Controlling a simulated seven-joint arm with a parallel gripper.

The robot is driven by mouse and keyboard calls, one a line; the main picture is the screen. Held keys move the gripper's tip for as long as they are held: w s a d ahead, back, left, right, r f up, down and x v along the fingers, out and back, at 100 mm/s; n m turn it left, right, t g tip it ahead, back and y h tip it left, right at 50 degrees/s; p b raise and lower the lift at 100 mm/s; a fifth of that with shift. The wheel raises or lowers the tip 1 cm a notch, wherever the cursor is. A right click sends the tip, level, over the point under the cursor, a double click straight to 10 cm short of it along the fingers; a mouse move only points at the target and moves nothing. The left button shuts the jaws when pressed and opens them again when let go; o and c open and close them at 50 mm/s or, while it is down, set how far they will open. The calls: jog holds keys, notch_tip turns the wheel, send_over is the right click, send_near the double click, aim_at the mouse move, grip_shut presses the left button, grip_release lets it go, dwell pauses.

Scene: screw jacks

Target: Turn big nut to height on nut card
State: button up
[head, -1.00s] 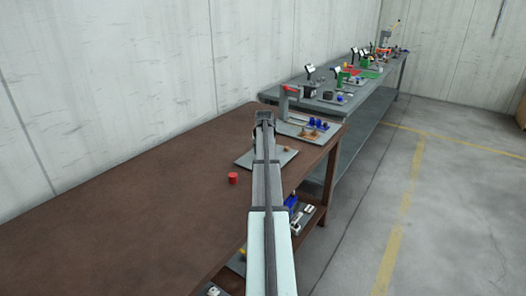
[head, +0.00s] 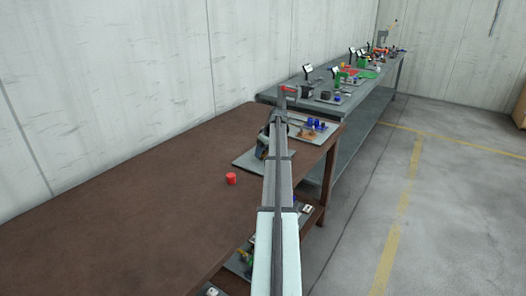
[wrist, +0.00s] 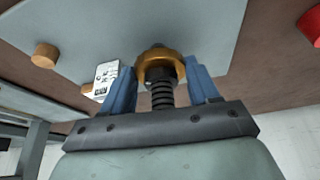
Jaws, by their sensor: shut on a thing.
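The big nut (wrist: 158,66) is a brass ring on a dark threaded screw (wrist: 162,97) in the wrist view. My gripper (wrist: 166,72) has its two blue fingers on either side of the nut and is shut on it. The nut card (wrist: 103,78) is a small white tag with black marks, left of the nut. In the head view my arm hides the nut and card. The grey plate (head: 242,158) shows left of the arm, and it also shows in the wrist view (wrist: 217,47).
A red cylinder (head: 230,179) stands on the brown table (head: 130,210), left of the arm. Another plate with blue pieces (head: 315,124) and a red-topped post (head: 284,92) lie beyond. The table's left part is clear.

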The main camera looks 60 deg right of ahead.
jog(key=shift+f+n, duration=0.15)
jog(key=shift+n, duration=0.45)
jog(key=o, duration=1.1)
jog(key=shift+c, duration=0.2)
jog(key=v, duration=1.4)
jog(key=shift+d, duration=0.3)
jog(key=shift+w, duration=0.1)
